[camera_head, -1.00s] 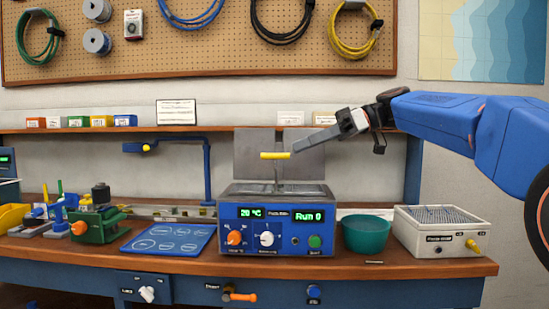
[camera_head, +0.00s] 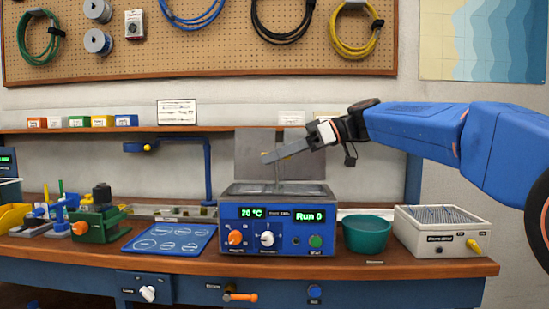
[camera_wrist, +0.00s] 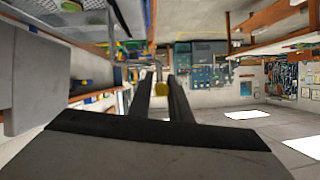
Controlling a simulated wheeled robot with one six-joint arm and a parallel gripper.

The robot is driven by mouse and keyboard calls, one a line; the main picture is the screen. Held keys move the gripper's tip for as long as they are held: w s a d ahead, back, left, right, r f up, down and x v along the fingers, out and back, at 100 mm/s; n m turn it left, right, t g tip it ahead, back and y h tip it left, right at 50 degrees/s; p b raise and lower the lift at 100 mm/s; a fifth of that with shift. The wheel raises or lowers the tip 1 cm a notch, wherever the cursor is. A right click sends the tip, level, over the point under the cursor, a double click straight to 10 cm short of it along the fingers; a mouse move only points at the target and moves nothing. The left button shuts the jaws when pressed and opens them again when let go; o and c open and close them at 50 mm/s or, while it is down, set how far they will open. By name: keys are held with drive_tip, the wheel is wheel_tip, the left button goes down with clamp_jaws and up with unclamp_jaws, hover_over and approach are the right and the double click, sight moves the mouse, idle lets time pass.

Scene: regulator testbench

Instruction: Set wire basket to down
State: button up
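The basket itself is not clearly visible. My gripper (camera_head: 270,157) reaches in from the right, its fingers pointing left and slightly down.
A grey upright panel (camera_head: 254,155) stands behind the bath unit. A teal bowl (camera_head: 366,235) and a white box (camera_head: 440,232) stand to its right. A blue mat (camera_head: 170,239) and a blue lamp arm (camera_head: 206,172) are to its left.

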clamp_jaws()
wheel_tip(320, 180, down, 7)
drive_tip(key=o, duration=0.5)
unclamp_jaws()
drive_tip(key=shift+f, duration=0.1)
drive_tip(key=shift+d, duration=0.1)
drive_tip(key=s+v, duration=0.1)
drive_tip(key=v, duration=1.6)
drive_tip(key=shift+w, duration=0.45)
drive_tip(key=shift+d, duration=0.15)
